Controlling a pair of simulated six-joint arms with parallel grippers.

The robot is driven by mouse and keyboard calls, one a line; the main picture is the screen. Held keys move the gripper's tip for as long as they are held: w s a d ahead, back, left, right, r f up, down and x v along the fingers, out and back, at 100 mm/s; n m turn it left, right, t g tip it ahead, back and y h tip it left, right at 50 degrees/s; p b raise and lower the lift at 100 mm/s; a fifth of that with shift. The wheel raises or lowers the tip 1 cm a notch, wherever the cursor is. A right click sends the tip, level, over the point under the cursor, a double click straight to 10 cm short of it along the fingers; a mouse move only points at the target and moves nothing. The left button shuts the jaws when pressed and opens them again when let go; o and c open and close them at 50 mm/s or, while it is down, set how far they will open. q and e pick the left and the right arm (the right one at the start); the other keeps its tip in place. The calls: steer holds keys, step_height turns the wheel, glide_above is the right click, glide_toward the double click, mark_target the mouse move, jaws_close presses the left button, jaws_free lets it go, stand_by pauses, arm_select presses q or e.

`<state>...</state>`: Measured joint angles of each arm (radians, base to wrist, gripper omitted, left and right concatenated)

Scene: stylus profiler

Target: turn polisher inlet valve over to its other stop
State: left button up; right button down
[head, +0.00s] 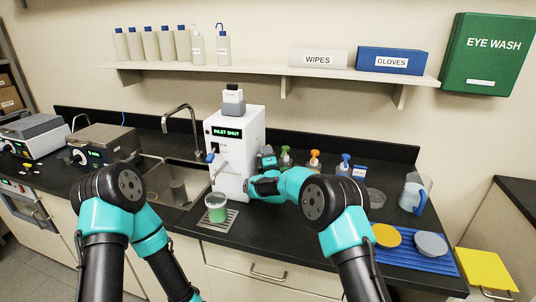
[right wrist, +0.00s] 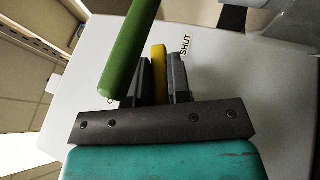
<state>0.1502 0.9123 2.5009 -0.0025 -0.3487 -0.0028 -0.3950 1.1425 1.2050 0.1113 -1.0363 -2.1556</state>
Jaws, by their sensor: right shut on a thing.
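The polisher (head: 235,150) is a white box on the bench behind the sink's right edge, its display reading INLET SHUT. In the right wrist view its pale side panel (right wrist: 225,100) carries the word SHUT; another marking is mostly hidden behind my left finger. My right gripper (right wrist: 159,80) is shut on a yellow lever, which appears to be the inlet valve handle (right wrist: 159,58). In the head view my right gripper (head: 252,187) is against the polisher's right side, and the handle is hidden. My left gripper is out of the head view.
A green bar (right wrist: 130,48) passes close above the jaws in the right wrist view. A beaker of green liquid (head: 216,208) stands on a drip grate before the polisher. Pump-top bottles (head: 315,160) stand behind my right forearm. The sink (head: 175,180) lies left.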

steer(key=shift+n+t+y, duration=0.6)
steer(key=shift+n+t, duration=0.1)
steer(key=shift+t, duration=0.1)
steer(key=n+y, duration=0.1)
steer(key=n+t+y, duration=0.1)
steer(key=r+n+t+y, duration=0.1)
steer(key=shift+s+n+y, duration=0.25)
steer(key=shift+n+y, duration=0.05)
steer(key=shift+y, duration=0.1)
steer(key=c, duration=1.1)
jaws_free()
steer(key=shift+f, duration=0.1)
